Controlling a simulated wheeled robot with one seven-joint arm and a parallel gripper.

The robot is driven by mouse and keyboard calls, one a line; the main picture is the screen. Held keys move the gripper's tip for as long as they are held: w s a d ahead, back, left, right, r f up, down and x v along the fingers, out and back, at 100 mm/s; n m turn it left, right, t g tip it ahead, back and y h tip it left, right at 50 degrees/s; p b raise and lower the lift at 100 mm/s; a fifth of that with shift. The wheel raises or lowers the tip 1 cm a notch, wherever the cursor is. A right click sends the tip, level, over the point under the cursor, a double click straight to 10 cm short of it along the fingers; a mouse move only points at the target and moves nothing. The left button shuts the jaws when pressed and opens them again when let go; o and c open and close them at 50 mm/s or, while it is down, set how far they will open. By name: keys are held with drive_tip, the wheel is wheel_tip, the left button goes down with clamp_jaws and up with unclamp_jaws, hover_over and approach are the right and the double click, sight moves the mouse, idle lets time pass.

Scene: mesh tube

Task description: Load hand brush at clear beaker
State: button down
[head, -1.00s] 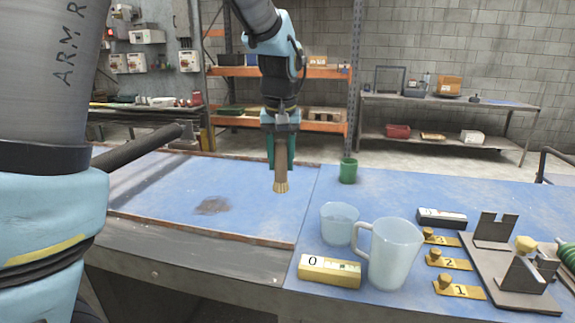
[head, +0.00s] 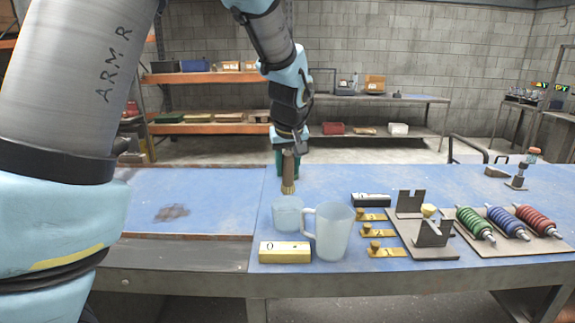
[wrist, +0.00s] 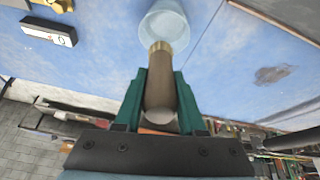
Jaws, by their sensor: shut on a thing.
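The hand brush (head: 288,176), with a brown handle and pale bristles pointing down, is held upright in my gripper (head: 288,158). The green fingers are shut on its handle, which also shows in the wrist view (wrist: 161,90). The clear beaker (head: 287,216), a pale translucent cup without a handle, stands on the blue table. The brush's bristle end is just above and behind the beaker's rim in the head view, apart from it as far as I can tell. In the wrist view the beaker (wrist: 163,27) is beyond the bristle end.
A translucent jug (head: 332,234) with a handle stands right beside the beaker. A yellow block marked 0 (head: 285,253) is in front. Brass tags, a dark label block (head: 371,200), a metal stand (head: 436,233) and coloured coils (head: 475,223) lie to the right. The table's left part is mostly clear.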

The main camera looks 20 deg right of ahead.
sight(287, 194)
drive_tip(key=shift+f+b, duration=2.75)
drive_tip(key=shift+f, duration=1.4)
